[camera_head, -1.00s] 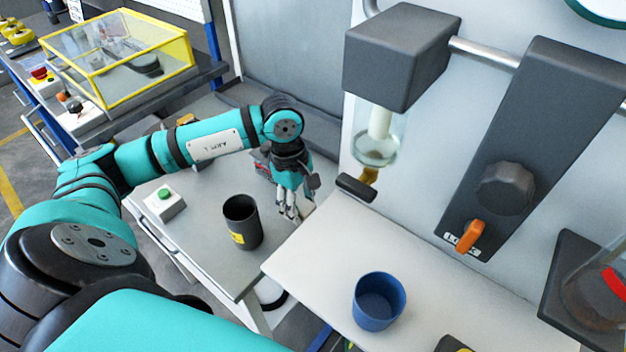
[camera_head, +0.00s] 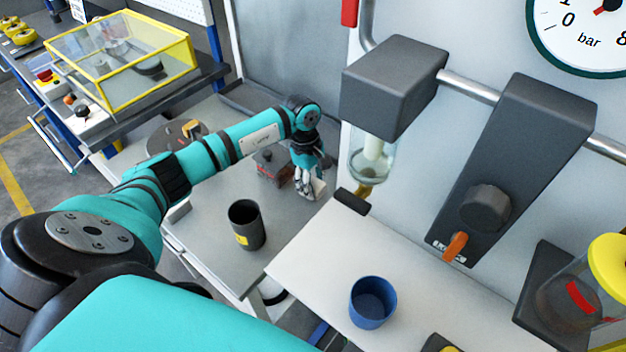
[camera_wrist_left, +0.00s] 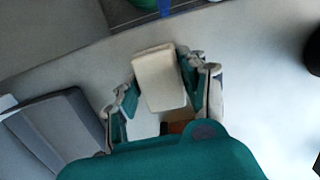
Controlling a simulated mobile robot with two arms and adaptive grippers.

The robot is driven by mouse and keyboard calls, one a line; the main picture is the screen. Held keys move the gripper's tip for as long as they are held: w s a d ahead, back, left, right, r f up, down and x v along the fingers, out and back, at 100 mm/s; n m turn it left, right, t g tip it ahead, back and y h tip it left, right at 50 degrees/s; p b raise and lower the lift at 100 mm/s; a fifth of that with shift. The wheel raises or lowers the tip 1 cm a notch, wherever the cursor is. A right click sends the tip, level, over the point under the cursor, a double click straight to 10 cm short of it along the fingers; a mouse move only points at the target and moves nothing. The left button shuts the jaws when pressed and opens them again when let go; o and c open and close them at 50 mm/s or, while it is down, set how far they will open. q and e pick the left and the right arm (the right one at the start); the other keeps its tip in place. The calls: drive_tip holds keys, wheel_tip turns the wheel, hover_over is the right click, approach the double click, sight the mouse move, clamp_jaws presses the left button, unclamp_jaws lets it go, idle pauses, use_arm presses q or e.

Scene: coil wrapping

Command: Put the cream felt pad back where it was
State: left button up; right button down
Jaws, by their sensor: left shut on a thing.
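The cream felt pad (camera_wrist_left: 160,77) shows in the left wrist view as a pale, thick, rounded block between the fingers. My left gripper (camera_wrist_left: 153,92) is shut on it. In the head view my left gripper (camera_head: 309,190) hangs over the far right part of the grey side table (camera_head: 205,215), and the pale pad (camera_head: 318,188) shows at its fingertips. I cannot tell whether the pad touches the table. My right gripper is not in view.
A black cup (camera_head: 246,226) with a yellow label stands nearer on the grey table. A dark red-and-grey box (camera_head: 270,168) is left of my gripper. A blue cup (camera_head: 373,302) stands on the white shelf (camera_head: 330,245). A wall device with glass (camera_head: 371,165) overhangs to the right.

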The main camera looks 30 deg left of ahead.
use_arm(q)
drive_tip(key=shift+f, duration=0.1)
drive_tip(key=shift+f+b, duration=0.1)
drive_tip(key=shift+b, duration=0.2)
drive_tip(key=o, duration=1.1)
drive_tip(key=shift+r+p, duration=0.25)
drive_tip(key=shift+p, duration=0.1)
drive_tip(key=shift+r, duration=0.2)
wheel_tip(320, 180, up, 12)
drive_tip(key=a+b, duration=0.1)
drive_tip(key=b, duration=0.2)
drive_tip(key=shift+a+f+b, duration=0.25)
drive_tip(key=shift+a+b, duration=0.1)
drive_tip(key=shift+a, duration=0.05)
